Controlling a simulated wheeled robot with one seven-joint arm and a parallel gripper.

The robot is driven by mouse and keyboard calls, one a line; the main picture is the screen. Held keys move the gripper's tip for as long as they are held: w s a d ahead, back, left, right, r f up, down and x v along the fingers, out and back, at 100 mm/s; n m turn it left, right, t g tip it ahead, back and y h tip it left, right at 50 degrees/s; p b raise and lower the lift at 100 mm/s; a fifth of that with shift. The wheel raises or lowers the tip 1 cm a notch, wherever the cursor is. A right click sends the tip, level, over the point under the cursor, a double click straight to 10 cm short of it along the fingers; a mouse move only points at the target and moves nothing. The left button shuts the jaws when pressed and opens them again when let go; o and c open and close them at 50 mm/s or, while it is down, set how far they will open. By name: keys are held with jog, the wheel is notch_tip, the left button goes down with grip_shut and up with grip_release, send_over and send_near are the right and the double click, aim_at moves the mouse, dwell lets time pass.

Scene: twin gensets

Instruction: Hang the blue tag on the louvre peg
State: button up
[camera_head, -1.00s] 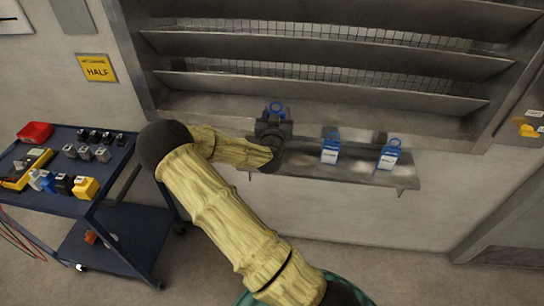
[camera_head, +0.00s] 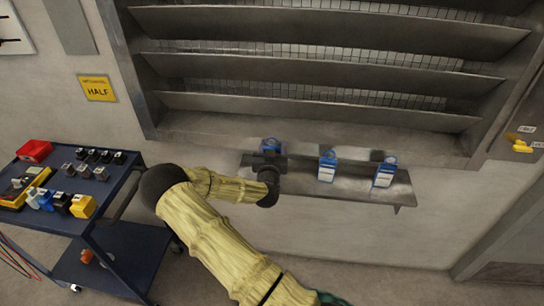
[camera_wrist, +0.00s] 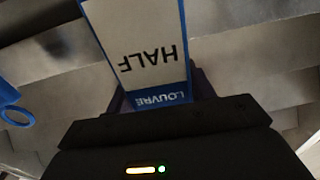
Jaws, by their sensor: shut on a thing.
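My gripper (camera_head: 268,160) is in front of the left end of the metal shelf below the louvres. It is shut on a blue tag (camera_head: 271,145), which shows just above it. In the wrist view this tag (camera_wrist: 150,45) has a white face reading "HALF" and a blue band reading "LOUVRE", upside down in the picture. Its far end runs out of the top of that view. A blue ring (camera_wrist: 12,105) shows at the left edge of the wrist view; I cannot tell what it belongs to. I cannot pick out the louvre peg in either view.
Two more blue-and-white tags, a middle one (camera_head: 327,166) and a right one (camera_head: 385,172), stand on the shelf (camera_head: 350,190). Wide louvre slats (camera_head: 320,72) rise behind. A blue cart (camera_head: 105,222) with small items stands left. A yellow "HALF" sign (camera_head: 97,88) is on the wall.

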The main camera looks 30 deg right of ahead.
jog(key=f, duration=0.3)
jog(key=shift+w+f, duration=0.2)
jog(key=shift+f, duration=0.1)
jog(key=shift+s+f, duration=0.1)
jog(key=shift+f, duration=0.1)
jog(key=shift+s+d+r, duration=0.1)
jog(key=shift+s, duration=0.05)
jog(key=shift+f, duration=0.25)
jog(key=o, duration=0.8)
jog(key=shift+o, duration=0.9)
jog(key=shift+a+r, duration=0.1)
jog(key=shift+a, duration=0.1)
jog(key=shift+d, duration=0.1)
